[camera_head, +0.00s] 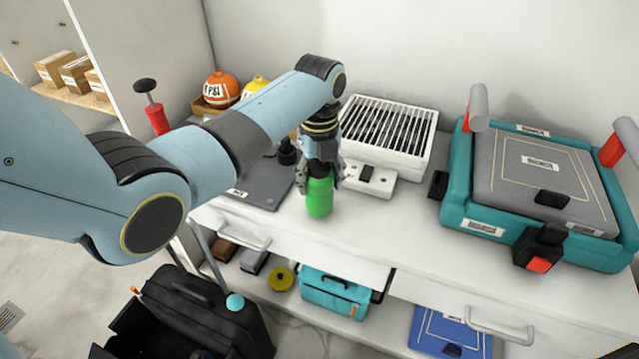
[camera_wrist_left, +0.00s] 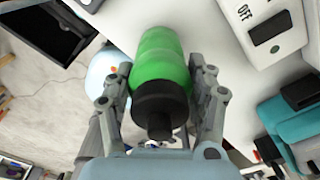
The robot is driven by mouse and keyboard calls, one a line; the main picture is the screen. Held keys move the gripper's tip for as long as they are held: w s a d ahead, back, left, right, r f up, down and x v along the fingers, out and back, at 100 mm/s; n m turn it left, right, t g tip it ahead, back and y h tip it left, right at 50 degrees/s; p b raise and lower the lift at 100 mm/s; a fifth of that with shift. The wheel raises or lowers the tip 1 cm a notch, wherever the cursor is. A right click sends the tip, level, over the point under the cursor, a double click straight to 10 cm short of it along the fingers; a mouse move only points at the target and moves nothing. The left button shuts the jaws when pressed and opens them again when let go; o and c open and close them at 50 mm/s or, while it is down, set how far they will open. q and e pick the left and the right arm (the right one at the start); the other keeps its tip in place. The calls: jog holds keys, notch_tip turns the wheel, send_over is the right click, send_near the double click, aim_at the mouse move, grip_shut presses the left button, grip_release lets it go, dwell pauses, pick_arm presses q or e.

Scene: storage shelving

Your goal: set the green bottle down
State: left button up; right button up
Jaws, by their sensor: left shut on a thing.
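The green bottle (camera_head: 319,197) has a black cap and stands upright at the white worktop, near its front edge, in the head view. My left gripper (camera_head: 320,176) comes down from above and is shut on the bottle's upper part. In the left wrist view the bottle (camera_wrist_left: 162,62) lies between the two fingers of my left gripper (camera_wrist_left: 163,92), its black cap toward the camera. I cannot tell whether its base touches the worktop. My right gripper is not in view.
A teal case (camera_head: 470,205) stands to the right. The worktop (camera_head: 390,225) is clear between bottle and case.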

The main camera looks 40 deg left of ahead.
pick_arm(q)
jog(key=shift+f, duration=0.75)
jog(key=o, duration=1.4)
jog(key=shift+f, duration=0.15)
notch_tip(320, 180, up, 12)
jog(key=shift+r+p, duration=0.15)
jog(key=shift+p, duration=0.2)
